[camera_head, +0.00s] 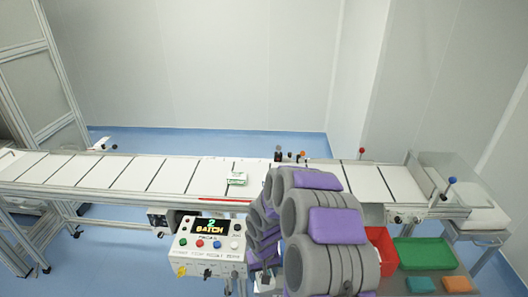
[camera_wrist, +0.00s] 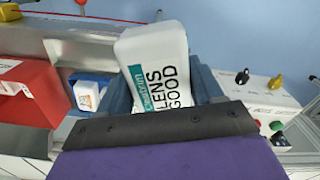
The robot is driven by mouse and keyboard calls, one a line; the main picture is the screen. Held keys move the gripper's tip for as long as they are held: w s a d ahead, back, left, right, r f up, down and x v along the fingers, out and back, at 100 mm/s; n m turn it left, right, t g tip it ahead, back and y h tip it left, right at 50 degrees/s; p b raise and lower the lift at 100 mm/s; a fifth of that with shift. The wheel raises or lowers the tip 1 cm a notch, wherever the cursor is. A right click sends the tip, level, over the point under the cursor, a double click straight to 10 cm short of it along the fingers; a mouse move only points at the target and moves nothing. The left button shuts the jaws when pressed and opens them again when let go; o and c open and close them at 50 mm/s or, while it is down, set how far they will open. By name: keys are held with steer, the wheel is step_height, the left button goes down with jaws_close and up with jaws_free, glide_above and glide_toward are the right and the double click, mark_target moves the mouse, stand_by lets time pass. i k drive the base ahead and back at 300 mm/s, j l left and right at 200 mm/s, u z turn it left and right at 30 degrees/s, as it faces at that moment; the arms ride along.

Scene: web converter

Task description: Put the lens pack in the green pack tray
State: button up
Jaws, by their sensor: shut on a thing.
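The lens pack (camera_wrist: 160,62) is white with a teal band and reads "LENS GOOD" in the wrist view. My gripper (camera_wrist: 165,88) is shut on it, with a dark finger on each side, and the pack sticks out tilted past the fingers. In the head view my purple and grey arm hides most of the gripper. The green tray (camera_head: 426,252) lies at the lower right of the head view, to the right of my arm, and looks empty.
A red tray (camera_head: 382,246) stands left of the green one. Teal (camera_head: 420,285) and orange (camera_head: 457,284) blocks sit in front. Another white and green pack (camera_head: 237,179) lies on the conveyor (camera_head: 130,175). A control box (camera_head: 208,245) reading "2 BATCH" stands left of my arm.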

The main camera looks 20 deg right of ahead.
mark_target(421, 256)
steer(key=k+l+u, duration=0.1)
steer(key=l, duration=0.35)
steer(key=k+l+u, duration=0.1)
steer(key=l, duration=0.3)
steer(key=k+l+u, duration=0.1)
steer(key=l, duration=0.3)
steer(key=k+l+u, duration=0.1)
steer(key=l, duration=0.3)
steer(key=k+l+u, duration=0.1)
steer(key=k+l, duration=0.15)
steer(key=l, duration=0.15)
steer(key=k+l+u, duration=0.1)
steer(key=l, duration=0.35)
steer(key=k+l+u, duration=0.15)
steer(key=l, duration=0.25)
steer(key=l+u, duration=0.1)
steer(key=l, duration=0.3)
steer(key=k+l+u, duration=0.1)
steer(key=l, duration=0.3)
steer(key=k+l+u, duration=0.15)
steer(key=l, duration=0.25)
steer(key=l+u, duration=0.1)
steer(key=l, duration=1.1)
steer(key=i, duration=0.05)
